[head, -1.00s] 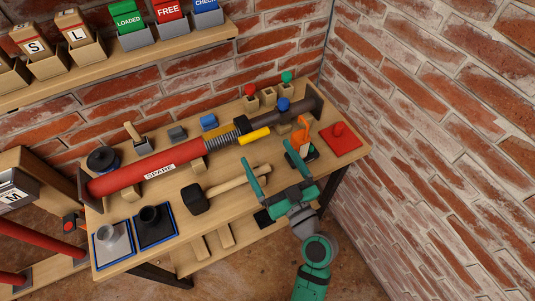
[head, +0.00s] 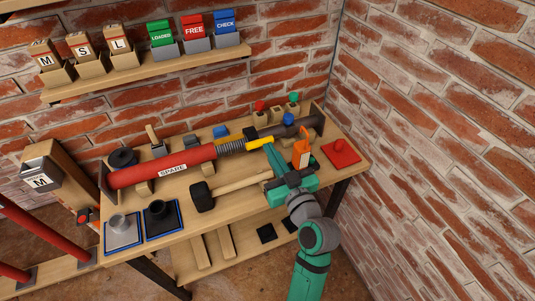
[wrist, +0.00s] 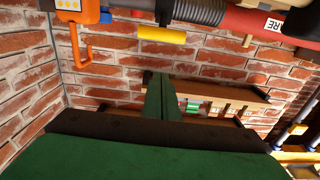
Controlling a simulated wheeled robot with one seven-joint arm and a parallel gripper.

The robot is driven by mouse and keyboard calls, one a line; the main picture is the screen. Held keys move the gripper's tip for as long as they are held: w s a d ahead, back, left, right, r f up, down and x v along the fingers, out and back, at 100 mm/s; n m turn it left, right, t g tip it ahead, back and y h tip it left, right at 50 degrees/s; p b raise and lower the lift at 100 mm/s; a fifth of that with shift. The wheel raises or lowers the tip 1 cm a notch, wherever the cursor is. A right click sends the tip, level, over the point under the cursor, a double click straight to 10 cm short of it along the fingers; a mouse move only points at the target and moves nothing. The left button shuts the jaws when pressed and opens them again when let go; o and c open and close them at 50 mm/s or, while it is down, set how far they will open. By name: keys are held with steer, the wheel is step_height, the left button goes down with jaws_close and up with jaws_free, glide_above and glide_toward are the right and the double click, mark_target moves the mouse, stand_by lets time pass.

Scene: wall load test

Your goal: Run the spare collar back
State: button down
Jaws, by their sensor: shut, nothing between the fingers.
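The red prop marked SPARE (head: 165,168) lies on its side on the bench. A grey threaded part (head: 231,147) joins it to a dark tube. The dark collar (head: 251,133) sits at the right end of the thread, with a yellow handle (head: 258,143) sticking out. My gripper (head: 268,146) is shut and empty, its tips close to the handle's right end. In the wrist view my shut fingers (wrist: 160,96) are apart from the yellow handle (wrist: 162,34), which hangs from the dark collar (wrist: 165,10). Whether the tips touch anything in the head view is unclear.
An orange tool (head: 301,152) stands right of my gripper, close to it. A mallet (head: 203,196) lies in front of the prop. Knobbed blocks (head: 261,113) stand behind. Brick walls close the back and right.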

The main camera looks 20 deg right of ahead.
glide_above(261, 145)
steer(key=shift+w+d+f, duration=0.1)
steer(key=shift+d, duration=0.15)
steer(key=f, duration=0.2)
steer(key=s+f, duration=0.1)
steer(key=shift+a, duration=0.4)
steer(key=shift+s+d+f, duration=0.1)
steer(key=shift+s+f, duration=0.05)
steer(key=shift+s+d+f, duration=0.1)
steer(key=shift+s+f, duration=0.25)
steer(key=shift+f, duration=0.25)
steer(key=shift+s+f, duration=0.35)
steer(key=shift+f, duration=0.25)
